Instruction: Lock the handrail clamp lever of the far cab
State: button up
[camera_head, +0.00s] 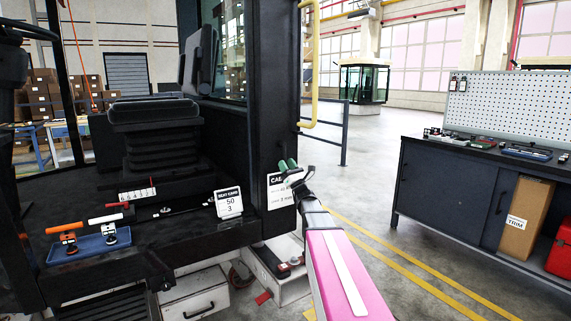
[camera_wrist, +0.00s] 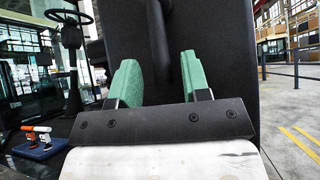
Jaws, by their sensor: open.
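A small glazed cab (camera_head: 364,82) stands far off on the hall floor in the head view. No clamp lever can be made out on it at this distance. The near cab's dark corner post (camera_head: 264,90) fills the middle of the head view, with a yellow handrail (camera_head: 313,70) on its right side. My gripper (camera_head: 289,164) is in front of the lower part of this post, its green fingers apart. In the wrist view my gripper (camera_wrist: 158,82) is open and empty. A dark vertical bar (camera_wrist: 158,40) on a dark panel shows beyond the fingers.
An orange-handled clamp (camera_head: 66,236) and a white-handled clamp (camera_head: 107,225) stand on a blue tray (camera_head: 88,246) on the near cab's floor. A seat (camera_head: 155,130) stands behind. A dark workbench (camera_head: 440,185) stands right. The marked floor between is clear.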

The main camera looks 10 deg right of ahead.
jog(key=v, duration=0.9)
jog(key=shift+s+a+f, duration=0.1)
jog(key=s+a+f+n+g+y, duration=0.1)
jog(key=s+a+f+n+g, duration=0.5)
jog(key=a+f+n+g, duration=0.35)
jog(key=s+a+f+n+g, duration=0.6)
jog(key=a+f+n+g, duration=0.2)
jog(key=a+n, duration=0.2)
jog(key=s+f+n+g+h, duration=0.4)
jog(key=s+f+n+h, duration=0.1)
jog(key=s+f, duration=0.35)
jog(key=s+d+f+n+g+h, duration=0.2)
jog(key=s+d+f+n+h, duration=0.3)
jog(key=s+d+n+h, duration=0.1)
jog(key=s+h, duration=0.1)
jog(key=h, duration=0.1)
jog(key=shift+s+d+h, duration=0.2)
jog(key=shift+s+h, duration=0.1)
jog(key=shift+s, duration=0.05)
jog(key=shift+f+n, duration=0.1)
jog(key=shift+n, duration=0.15)
